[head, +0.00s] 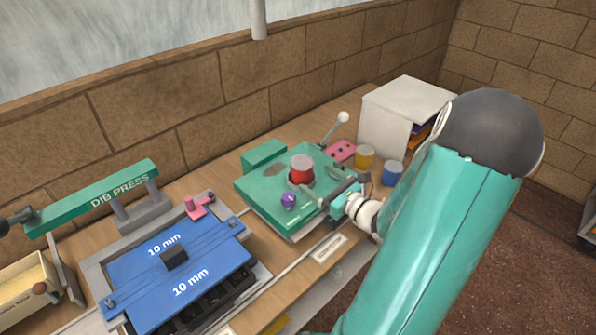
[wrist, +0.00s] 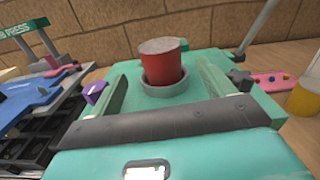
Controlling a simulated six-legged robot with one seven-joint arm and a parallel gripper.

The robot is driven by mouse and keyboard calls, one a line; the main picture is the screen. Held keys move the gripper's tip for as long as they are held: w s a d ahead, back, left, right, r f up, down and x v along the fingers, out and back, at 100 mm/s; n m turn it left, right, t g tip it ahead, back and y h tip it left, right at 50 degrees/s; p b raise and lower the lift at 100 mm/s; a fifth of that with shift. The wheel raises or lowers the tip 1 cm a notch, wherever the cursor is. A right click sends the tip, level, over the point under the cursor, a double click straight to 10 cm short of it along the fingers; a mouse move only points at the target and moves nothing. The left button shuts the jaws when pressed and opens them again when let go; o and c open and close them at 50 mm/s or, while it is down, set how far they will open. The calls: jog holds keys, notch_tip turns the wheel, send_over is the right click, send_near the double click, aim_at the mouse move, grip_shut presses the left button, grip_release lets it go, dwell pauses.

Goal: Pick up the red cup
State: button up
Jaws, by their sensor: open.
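The red cup (head: 301,169) has a pale grey top and stands upright in a grey ring on a green machine (head: 262,190). In the wrist view the red cup (wrist: 165,66) is just beyond and between my two fingers, with the grey ring (wrist: 166,88) around its base. My gripper (head: 322,182) is open and low over the machine's right side, close to the cup. In the wrist view my gripper (wrist: 162,78) has one finger on each side of the cup, with gaps showing. I cannot tell how far the fingertips reach alongside it.
A purple knob (head: 289,200) is beside my left finger. A lever with a white ball (head: 343,118) rises behind the machine. A pink plate (head: 341,151), yellow cup (head: 365,157), blue cup (head: 393,172) and white box (head: 390,123) are to the right. A blue press (head: 180,272) is at left.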

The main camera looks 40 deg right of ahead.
aim_at(300, 165)
jog(key=w, duration=0.8)
jog(key=shift+w, duration=0.3)
jog(key=shift+s+r, duration=0.1)
jog(key=c, duration=1.1)
jog(key=shift+o, duration=0.2)
